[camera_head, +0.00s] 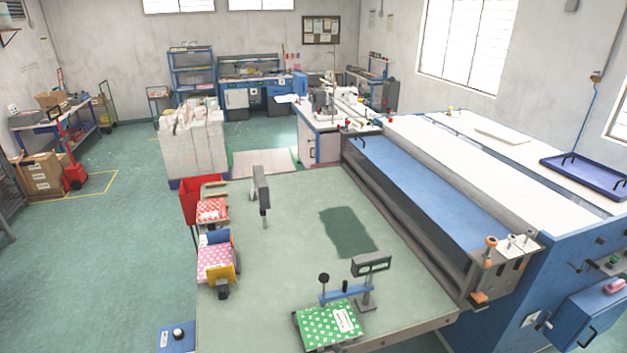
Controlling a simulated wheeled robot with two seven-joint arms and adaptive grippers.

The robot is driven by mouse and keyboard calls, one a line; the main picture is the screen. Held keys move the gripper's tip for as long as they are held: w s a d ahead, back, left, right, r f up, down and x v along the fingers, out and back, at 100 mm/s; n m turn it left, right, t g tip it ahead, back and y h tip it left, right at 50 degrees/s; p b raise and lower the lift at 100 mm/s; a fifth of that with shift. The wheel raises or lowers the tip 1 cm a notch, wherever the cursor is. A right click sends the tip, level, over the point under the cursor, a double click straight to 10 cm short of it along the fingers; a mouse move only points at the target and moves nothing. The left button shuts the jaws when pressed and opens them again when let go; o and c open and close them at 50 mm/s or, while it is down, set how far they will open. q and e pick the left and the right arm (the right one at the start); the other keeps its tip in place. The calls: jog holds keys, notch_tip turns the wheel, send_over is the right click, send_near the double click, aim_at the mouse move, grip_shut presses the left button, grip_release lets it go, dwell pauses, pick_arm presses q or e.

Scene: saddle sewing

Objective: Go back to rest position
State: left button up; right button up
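Neither my left nor my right gripper shows in the head view, and no arm reaches over the table. A large grey-green worktable (290,285) fills the middle. A green polka-dot fabric piece (318,327) with a white label lies at its near edge, beside a blue bar (345,294) with black knobs. A red polka-dot piece (210,208) and a pink polka-dot piece (214,262) are at the table's left edge. A dark rectangular patch (347,231) shows on the tabletop.
Grey displays on posts stand at the table's left (262,188) and near right (371,264). A long machine with a blue bed (425,180) borders the right. A red bin (190,205) stands left. Green floor (110,260) farther left is open.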

jog(key=s+d+f+n+g+h, duration=0.6)
jog(key=s+d+f+n, duration=0.35)
jog(key=s+d, duration=0.4)
jog(key=s+d+n+g+h, duration=0.2)
jog(key=s+d+g+h, duration=0.35)
jog(key=s+d, duration=0.95)
notch_tip(320, 180, down, 40)
jog(key=s+a+b, duration=0.2)
jog(key=s+b, duration=0.1)
jog(key=b, duration=0.7)
jog(key=s+f+b, duration=0.4)
jog(key=s+f, duration=0.5)
jog(key=f, duration=0.4)
jog(key=s+f+n+g+b, duration=0.1)
jog(key=s+f+b, duration=0.3)
jog(key=s+f, duration=0.6)
notch_tip(320, 180, down, 4)
jog(key=shift+s+a+r, duration=0.15)
jog(key=shift+s+r, duration=0.05)
jog(key=shift+r, duration=0.05)
